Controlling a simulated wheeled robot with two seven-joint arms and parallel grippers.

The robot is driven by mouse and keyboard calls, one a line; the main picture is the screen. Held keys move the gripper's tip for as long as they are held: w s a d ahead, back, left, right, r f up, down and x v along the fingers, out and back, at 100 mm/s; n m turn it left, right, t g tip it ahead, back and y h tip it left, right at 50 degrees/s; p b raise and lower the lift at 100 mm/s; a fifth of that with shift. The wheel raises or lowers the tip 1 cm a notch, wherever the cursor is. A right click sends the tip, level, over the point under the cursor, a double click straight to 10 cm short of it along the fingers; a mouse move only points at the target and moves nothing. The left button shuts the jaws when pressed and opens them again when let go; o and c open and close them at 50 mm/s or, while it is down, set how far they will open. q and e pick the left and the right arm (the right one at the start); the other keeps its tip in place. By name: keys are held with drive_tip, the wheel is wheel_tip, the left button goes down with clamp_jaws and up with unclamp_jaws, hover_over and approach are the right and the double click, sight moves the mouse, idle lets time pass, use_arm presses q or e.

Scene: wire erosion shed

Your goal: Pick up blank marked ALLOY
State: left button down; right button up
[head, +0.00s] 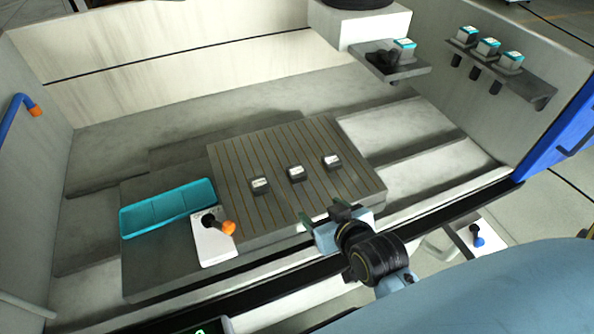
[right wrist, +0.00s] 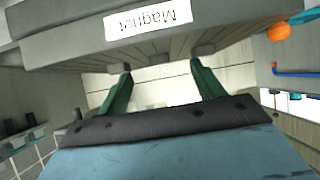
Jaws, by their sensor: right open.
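Three small dark blanks with pale labelled tops stand in a slanting row on the striped grey plate (head: 235,160): a left blank (head: 260,186), a middle blank (head: 296,174) and a right blank (head: 332,162). Their lettering is too small to read, so I cannot tell which is marked ALLOY. My right gripper (head: 322,214) is open and empty at the plate's front edge, short of the blanks. In the right wrist view its green fingers (right wrist: 163,78) are apart, with a "Magnet" label (right wrist: 148,21) upside down on the plate's side. My left gripper is not in view.
A teal tray (head: 165,207) lies left of the plate. A white panel with an orange-tipped lever (head: 228,227) stands at its front left. A blue hose (head: 14,108) is far left. The plate's back is clear.

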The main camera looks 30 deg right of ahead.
sight(298, 173)
drive_tip(key=shift+m+t+h, duration=0.3)
drive_tip(key=shift+t, duration=0.6)
drive_tip(key=x, duration=0.4)
drive_tip(key=r+x, duration=0.1)
drive_tip(key=x, duration=0.4)
drive_tip(key=w+r+b+x, duration=0.1)
drive_tip(key=x, duration=0.4)
drive_tip(key=shift+w+d+r, duration=0.1)
drive_tip(key=shift+d+r, duration=0.05)
drive_tip(key=shift+d, duration=0.05)
drive_tip(key=shift+r, duration=0.1)
drive_tip(key=c, duration=1.3)
